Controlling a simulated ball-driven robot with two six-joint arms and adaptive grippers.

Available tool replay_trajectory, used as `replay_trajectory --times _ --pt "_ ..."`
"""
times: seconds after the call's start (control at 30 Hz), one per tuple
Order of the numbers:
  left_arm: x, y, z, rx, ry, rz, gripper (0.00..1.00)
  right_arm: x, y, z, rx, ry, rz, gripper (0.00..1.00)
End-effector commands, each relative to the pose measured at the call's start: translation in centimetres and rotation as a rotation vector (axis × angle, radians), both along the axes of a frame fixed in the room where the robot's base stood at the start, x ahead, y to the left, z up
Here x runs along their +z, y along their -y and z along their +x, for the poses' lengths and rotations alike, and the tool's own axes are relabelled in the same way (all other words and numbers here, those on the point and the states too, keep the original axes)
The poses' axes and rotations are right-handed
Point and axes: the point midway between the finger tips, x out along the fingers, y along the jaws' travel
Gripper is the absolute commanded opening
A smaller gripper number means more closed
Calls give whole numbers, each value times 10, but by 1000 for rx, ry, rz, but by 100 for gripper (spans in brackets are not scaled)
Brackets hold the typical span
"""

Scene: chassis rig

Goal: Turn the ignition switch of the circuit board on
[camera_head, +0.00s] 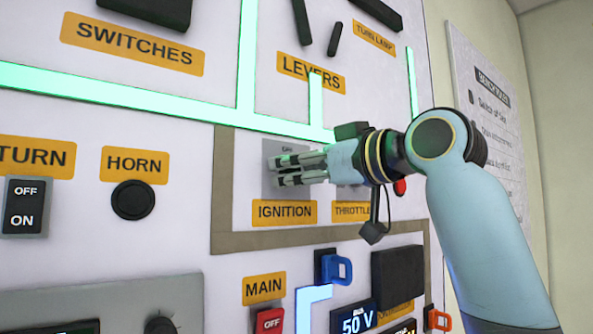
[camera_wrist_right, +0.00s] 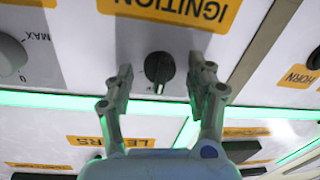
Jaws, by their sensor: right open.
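The ignition switch (camera_wrist_right: 160,70) is a black rotary knob on the panel, with the orange IGNITION label (camera_wrist_right: 175,8) showing upside down in the wrist view. My right gripper (camera_head: 280,171) reaches in from the right above the IGNITION label (camera_head: 284,212) in the head view. Its two fingers are open and stand on either side of the knob in the wrist view, with gaps on both sides. In the head view the fingers hide the knob, and only part of its grey plate (camera_head: 272,150) shows. I cannot tell whether the fingers touch the panel. My left gripper is not in view.
A throttle label (camera_head: 352,211) and a grey knob (camera_wrist_right: 10,58) sit beside the ignition. The horn button (camera_head: 133,200) and turn switch (camera_head: 24,207) are to the left. Levers (camera_head: 301,20) are above, and the red main switch (camera_head: 269,321) is below. Green lit strips cross the panel.

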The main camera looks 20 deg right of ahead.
Motion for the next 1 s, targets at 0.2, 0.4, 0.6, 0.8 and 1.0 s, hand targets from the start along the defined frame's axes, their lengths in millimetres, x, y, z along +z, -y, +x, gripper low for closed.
replay_trajectory --times 0.2,0.4,0.6,0.8,1.0 --pt "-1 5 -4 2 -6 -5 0 0 0 0 0 0 0 40" --pt "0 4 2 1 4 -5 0 0 0 0 0 0 0 14" --pt "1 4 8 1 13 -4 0 0 0 0 0 0 2 1" --pt "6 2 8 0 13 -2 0 2 0 0 0 -11 34 1" --pt "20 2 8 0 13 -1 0 3 0 0 -1 -49 130 1"
